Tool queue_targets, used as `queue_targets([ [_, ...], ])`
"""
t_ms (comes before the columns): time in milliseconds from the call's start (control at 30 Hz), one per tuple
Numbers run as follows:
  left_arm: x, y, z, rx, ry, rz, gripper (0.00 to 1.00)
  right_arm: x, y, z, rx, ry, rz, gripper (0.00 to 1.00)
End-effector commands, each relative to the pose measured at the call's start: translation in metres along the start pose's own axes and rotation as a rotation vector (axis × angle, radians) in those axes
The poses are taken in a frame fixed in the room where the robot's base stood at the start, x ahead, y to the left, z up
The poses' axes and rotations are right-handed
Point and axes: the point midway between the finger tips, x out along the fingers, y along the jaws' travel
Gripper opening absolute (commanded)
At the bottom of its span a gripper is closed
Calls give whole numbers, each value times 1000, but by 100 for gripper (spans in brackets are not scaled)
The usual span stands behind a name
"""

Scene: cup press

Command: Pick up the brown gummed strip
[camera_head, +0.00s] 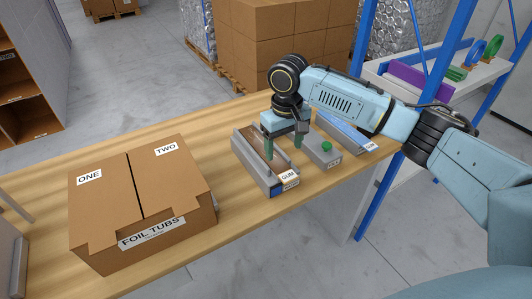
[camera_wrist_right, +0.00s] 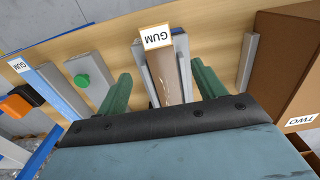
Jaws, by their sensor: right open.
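The brown gummed strip (camera_wrist_right: 172,85) lies lengthwise in a grey tray (camera_head: 249,163) with a GUM label (camera_head: 288,177) at its near end. In the head view the strip is largely hidden by my right gripper (camera_head: 284,151), which is over the tray with its fingers pointing down. In the right wrist view the two green fingers (camera_wrist_right: 161,72) are spread wide, one on each side of the strip. The gripper is open and empty. I cannot tell how far the fingertips are above the tray. My left gripper is not in view.
A grey block with a green button (camera_head: 326,147) stands right of the tray, then a blue tray (camera_head: 345,132). A blue-posted shelf rack (camera_head: 377,185) stands right.

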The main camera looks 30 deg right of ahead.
Motion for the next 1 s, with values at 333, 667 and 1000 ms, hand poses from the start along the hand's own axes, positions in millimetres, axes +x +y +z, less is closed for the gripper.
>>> queue_targets([
  [333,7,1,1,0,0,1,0,35,1,1,-2,-2,1,69],
  [667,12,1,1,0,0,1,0,68,1,1,-2,2,0,69],
  [1000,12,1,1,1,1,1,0,67,1,1,-2,2,0,48],
])
